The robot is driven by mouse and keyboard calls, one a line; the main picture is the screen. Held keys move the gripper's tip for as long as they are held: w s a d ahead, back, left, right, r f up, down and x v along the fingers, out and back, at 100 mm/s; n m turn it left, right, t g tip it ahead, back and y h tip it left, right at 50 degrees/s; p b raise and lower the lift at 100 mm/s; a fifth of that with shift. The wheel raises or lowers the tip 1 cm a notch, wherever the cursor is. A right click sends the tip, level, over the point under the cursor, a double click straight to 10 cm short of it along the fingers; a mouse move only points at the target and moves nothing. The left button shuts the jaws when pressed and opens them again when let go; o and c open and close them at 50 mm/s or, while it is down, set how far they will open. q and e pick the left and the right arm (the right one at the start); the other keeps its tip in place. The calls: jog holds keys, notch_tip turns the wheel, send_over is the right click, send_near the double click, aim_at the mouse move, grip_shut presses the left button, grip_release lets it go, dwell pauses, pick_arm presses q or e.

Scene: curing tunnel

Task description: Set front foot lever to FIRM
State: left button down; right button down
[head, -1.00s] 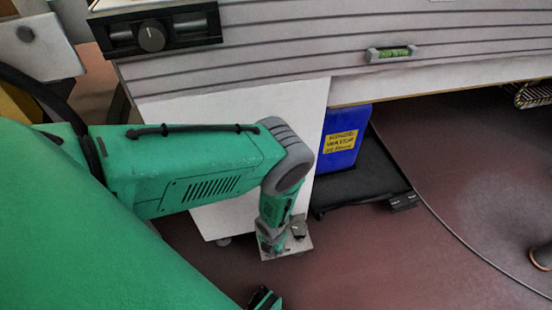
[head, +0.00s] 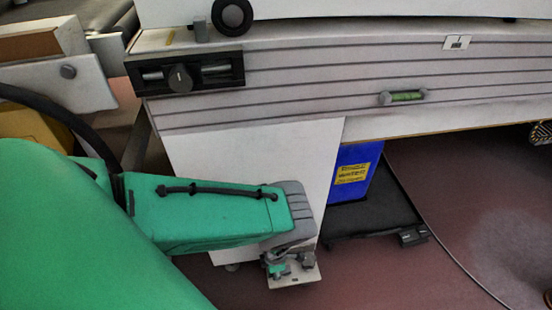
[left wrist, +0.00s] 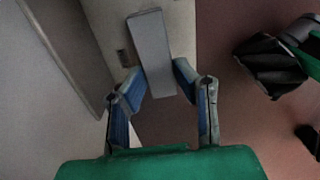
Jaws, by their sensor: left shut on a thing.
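The front foot lever (left wrist: 152,55) is a grey bar in the left wrist view, standing out from a pale plate. My left gripper (left wrist: 159,82) is shut on it, with a blue-padded finger against each side. In the head view my left gripper (head: 277,268) is low at the foot plate (head: 298,279), under the white cabinet's bottom edge. The arm hides most of it and I cannot make out the lever there. No FIRM marking is readable. My right gripper is not in view.
The white cabinet (head: 240,160) stands close behind my left arm. A blue container (head: 352,172) with a yellow label stands on a black tray (head: 385,215) to the right. A cable curves over the reddish floor (head: 450,200). A dark control panel (head: 185,74) is upper left.

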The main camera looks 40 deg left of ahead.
pick_arm(q)
jog(key=shift+s+a+f+m, duration=0.1)
jog(key=shift+s+a+m, duration=0.1)
jog(key=shift+a+m, duration=0.1)
dwell(0.4)
jog(key=c, duration=1.3)
grip_release()
jog(key=shift+w, duration=0.1)
jog(key=shift+d, duration=0.1)
jog(key=shift+w+r, duration=0.2)
jog(key=shift+r, duration=0.45)
jog(key=shift+s+r, duration=0.15)
jog(key=shift+r, duration=5.2)
